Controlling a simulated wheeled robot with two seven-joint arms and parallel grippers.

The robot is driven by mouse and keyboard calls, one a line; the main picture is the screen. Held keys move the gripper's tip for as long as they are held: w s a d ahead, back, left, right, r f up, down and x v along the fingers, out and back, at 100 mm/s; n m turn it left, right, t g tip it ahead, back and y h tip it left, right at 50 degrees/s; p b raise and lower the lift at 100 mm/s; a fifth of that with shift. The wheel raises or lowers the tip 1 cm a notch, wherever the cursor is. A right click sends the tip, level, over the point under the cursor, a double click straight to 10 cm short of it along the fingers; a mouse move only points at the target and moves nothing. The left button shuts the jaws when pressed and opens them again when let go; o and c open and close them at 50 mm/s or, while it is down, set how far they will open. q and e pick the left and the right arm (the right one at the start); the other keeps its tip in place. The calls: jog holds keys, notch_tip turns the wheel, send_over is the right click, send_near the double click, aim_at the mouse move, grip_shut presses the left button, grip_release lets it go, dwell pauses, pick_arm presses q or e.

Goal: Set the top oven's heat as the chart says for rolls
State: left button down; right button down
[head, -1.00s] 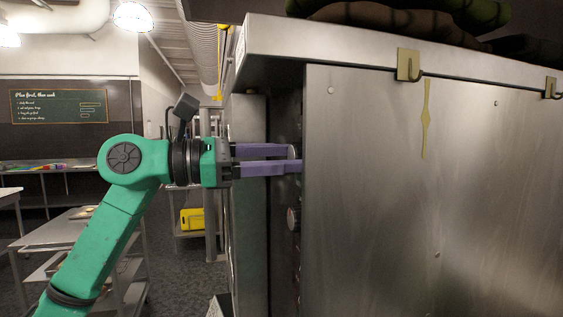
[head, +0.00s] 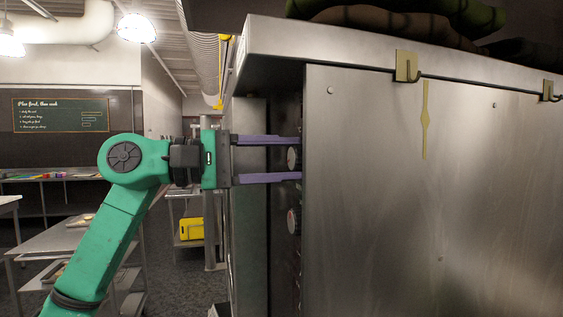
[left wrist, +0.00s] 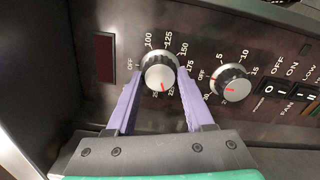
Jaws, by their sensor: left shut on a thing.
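The top oven's heat knob (left wrist: 160,72) is a dark ribbed dial with a silver face, ringed by numbers from OFF and 100 upward. Its red mark points down, close to the 225 label; a finger partly hides the nearby numbers. The knob also shows edge-on in the head view (head: 292,158). My left gripper (head: 290,158) is shut on this knob, with one purple finger on each side; both fingers show in the left wrist view (left wrist: 160,85). The steel oven (head: 430,190) fills the right of the head view. I see no readable heat chart. My right gripper is out of view.
A second knob (left wrist: 230,84) sits beside the first, with rocker switches (left wrist: 270,88) further right and a dark display (left wrist: 104,58) at left. Metal hooks (head: 407,67) hang on the oven's side. A wheeled cart (head: 60,247) and chalkboard (head: 60,115) stand at left.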

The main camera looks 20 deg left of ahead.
pick_arm(q)
jog(key=m, duration=0.5)
jog(key=shift+r, duration=0.1)
dwell(0.4)
jog(key=c, duration=0.6)
grip_release()
jog(key=o, duration=0.3)
jog(key=shift+w+d, duration=0.1)
jog(key=shift+d, duration=0.1)
